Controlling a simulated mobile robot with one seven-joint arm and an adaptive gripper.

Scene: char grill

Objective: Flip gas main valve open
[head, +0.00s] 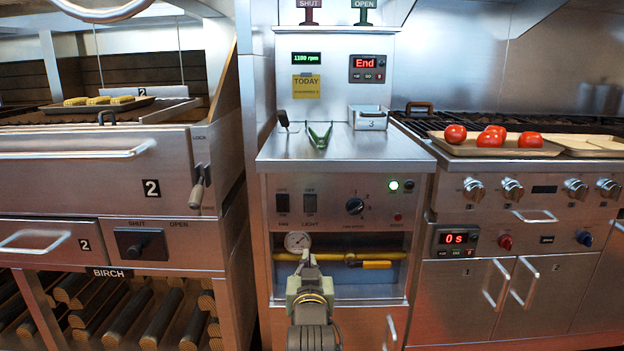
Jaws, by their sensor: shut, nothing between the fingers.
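The gas main valve is on a yellow pipe (325,256) in a recess low in the middle cabinet. Its yellow lever handle (377,265) lies about level, pointing right along the pipe from a dark pivot near 350 across. My gripper (306,257) is shut and empty. It reaches in from the bottom of the head view, in front of the pipe, to the left of the handle and apart from it in the picture. My gripper hides a small part of the pipe. How far its tips are from the pipe in depth is hard to tell.
A round pressure gauge (298,241) sits just above my gripper. Switches and a black knob (354,206) are on the panel above the recess. Green tongs (320,135) lie on the counter. A grill stands left, a stove with tomatoes (491,137) right.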

